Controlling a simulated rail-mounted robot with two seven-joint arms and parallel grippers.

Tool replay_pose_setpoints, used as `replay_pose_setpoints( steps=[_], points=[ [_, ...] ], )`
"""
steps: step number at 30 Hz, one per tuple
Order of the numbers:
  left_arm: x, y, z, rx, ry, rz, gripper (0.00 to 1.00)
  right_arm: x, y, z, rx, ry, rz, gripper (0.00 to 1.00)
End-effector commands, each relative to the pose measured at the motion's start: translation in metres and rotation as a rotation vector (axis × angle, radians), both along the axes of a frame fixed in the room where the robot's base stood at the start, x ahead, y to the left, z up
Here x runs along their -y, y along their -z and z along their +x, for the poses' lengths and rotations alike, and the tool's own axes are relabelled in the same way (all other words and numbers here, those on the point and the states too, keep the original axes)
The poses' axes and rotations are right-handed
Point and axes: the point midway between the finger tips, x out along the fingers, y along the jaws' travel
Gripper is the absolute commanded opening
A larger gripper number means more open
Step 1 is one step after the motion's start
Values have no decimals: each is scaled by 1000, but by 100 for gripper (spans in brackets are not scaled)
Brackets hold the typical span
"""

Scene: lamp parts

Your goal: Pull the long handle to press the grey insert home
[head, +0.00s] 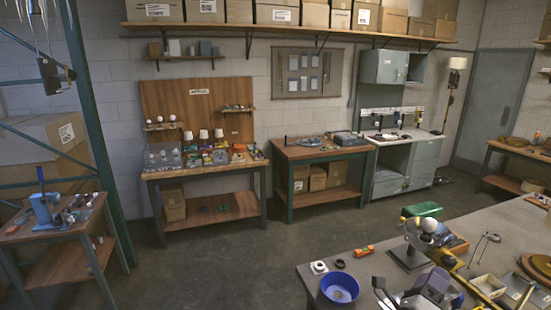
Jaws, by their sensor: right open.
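A small blue press (45,208) stands on the wooden-topped bench at the far left. A thin dark upright handle (41,178) with a dark end rises from it. The grey insert is too small to make out at this distance. My right gripper (408,291) shows at the bottom edge, low over the near grey table, open and with nothing visible between its fingers. It is far across the room from the press. My left gripper is not in view.
The near table (325,283) holds a blue bowl (340,287), an orange item (364,251), a stand with a white bulb (428,225) and a green box (422,209). A green rack post (95,110) rises by the left bench. The middle floor (225,270) is clear.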

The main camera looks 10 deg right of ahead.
Motion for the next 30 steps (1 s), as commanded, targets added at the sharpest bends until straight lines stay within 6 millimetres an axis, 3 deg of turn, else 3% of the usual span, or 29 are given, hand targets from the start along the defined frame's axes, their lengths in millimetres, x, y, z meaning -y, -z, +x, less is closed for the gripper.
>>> replay_pose_setpoints(
  steps=[3, 7, 11, 15, 20, 23, 27, 30],
  points=[
    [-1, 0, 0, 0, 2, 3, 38, -30, -18, 22, -113, -164, -210, 56],
    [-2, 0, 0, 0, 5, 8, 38, -71, -34, 37, -253, -327, -452, 56],
    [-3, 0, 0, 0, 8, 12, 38, -118, -41, 44, -419, -478, -698, 56],
    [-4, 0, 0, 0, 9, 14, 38, -160, -36, 39, -640, -609, -957, 56],
    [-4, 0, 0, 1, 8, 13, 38, -189, 10, 11, -993, -738, -1195, 56],
    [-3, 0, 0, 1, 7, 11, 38, -195, 57, -26, -1263, -809, -1301, 56],
    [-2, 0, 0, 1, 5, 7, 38, -196, 121, -91, -1592, -871, -1386, 56],
    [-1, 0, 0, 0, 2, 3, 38, -197, 153, -131, -1714, -876, -1442, 56]
  ],
)
